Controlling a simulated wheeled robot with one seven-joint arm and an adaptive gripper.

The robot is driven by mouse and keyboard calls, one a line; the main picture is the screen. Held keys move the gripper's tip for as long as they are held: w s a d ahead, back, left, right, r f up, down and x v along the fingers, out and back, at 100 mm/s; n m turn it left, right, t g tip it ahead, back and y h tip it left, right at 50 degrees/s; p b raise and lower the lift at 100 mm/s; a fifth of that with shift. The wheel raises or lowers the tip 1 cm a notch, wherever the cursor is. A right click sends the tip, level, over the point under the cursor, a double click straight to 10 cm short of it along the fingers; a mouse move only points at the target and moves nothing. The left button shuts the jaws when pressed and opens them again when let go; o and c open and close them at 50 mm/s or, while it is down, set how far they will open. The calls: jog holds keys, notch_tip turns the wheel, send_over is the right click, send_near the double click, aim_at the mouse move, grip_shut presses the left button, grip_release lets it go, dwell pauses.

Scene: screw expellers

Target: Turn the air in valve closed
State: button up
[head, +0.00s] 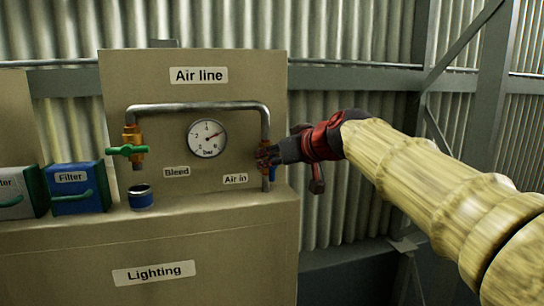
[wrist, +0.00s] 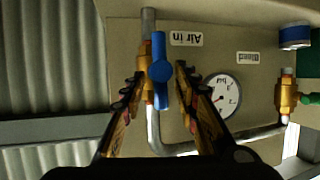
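The air in valve is a brass body with a blue lever handle, below the right end of the grey pipe. In the wrist view, which is upside down, the blue handle (wrist: 159,58) lies in line with the pipe. My gripper (wrist: 160,72) is open, with one finger on each side of the handle and gaps visible between. In the head view my gripper (head: 268,157) covers most of the valve. Only a bit of the blue handle (head: 273,172) shows under it. The "Air in" label (head: 235,179) is just left of the valve.
The pressure gauge (head: 207,139) sits left of my gripper, its needle pointing up and right. The bleed valve with green handle (head: 127,150) is at the pipe's left end. A blue cup (head: 141,199) and filter box (head: 77,190) stand on the ledge. A corrugated wall lies behind.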

jog(key=shift+c, duration=1.2)
grip_shut()
